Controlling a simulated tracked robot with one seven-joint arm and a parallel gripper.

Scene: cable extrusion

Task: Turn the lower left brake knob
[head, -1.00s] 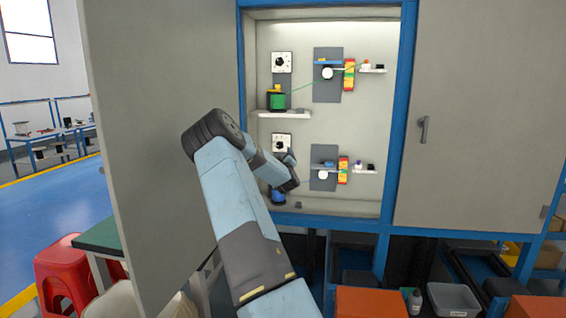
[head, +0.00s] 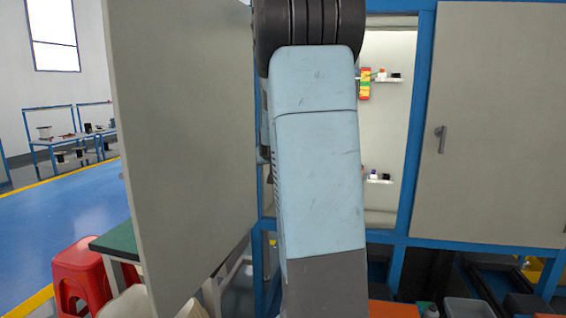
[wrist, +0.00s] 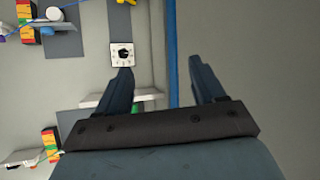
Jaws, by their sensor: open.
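The lower left brake knob (wrist: 123,53), a dark dial on a square white plate, shows in the wrist view, which is turned upside down. My gripper (wrist: 160,65) is open and empty. The knob appears just past the tip of its left-hand finger, not between the fingers; I cannot tell how far in front it is. In the head view my arm hides both left knobs and my gripper.
A white shelf (wrist: 91,101) and part of a green spool (wrist: 136,107) lie near the left-hand finger. The blue cabinet frame (wrist: 172,30) stands to the right in the wrist view. An open cabinet door (head: 185,140) is left of my arm.

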